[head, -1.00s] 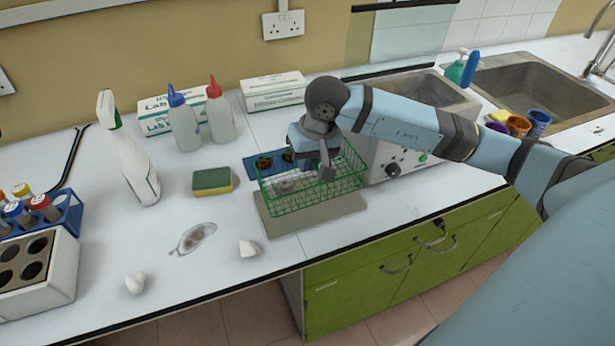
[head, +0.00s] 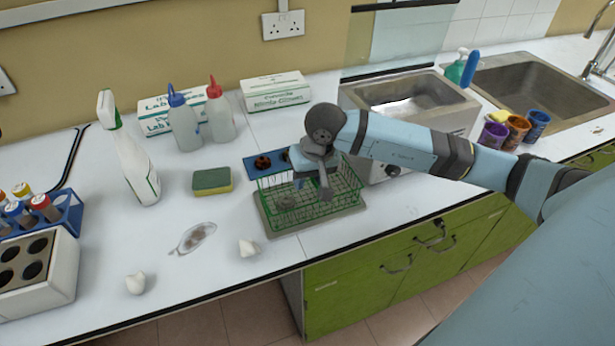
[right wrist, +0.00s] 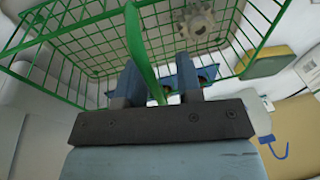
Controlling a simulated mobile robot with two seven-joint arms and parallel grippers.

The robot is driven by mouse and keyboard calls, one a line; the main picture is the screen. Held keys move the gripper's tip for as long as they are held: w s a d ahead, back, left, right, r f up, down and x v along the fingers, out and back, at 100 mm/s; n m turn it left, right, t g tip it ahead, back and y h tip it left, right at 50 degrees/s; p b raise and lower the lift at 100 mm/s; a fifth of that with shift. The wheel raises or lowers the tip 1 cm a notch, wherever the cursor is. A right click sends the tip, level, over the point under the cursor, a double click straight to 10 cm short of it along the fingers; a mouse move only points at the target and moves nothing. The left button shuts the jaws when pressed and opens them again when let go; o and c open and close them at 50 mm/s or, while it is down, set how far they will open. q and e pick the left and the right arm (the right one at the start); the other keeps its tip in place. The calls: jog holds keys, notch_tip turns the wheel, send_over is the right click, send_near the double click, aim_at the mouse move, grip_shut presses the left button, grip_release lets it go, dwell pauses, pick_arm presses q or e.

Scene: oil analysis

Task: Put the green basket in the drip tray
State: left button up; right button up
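The green basket (head: 287,205), an open wire basket, is over the grey drip tray (head: 272,232) near the counter's front edge. It looks level and within the tray's outline; I cannot tell whether it touches the tray's floor. My right gripper (head: 324,190) comes down into the basket from above. My left gripper is in neither view.
A blue holder (head: 250,165) stands just behind the basket, with a green and yellow sponge (head: 212,181) to its left. A steel bath-like machine (head: 455,110) is behind on the right.

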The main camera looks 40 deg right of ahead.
jog(key=v, duration=1.2)
jog(key=shift+b, duration=0.3)
jog(key=shift+d, duration=0.1)
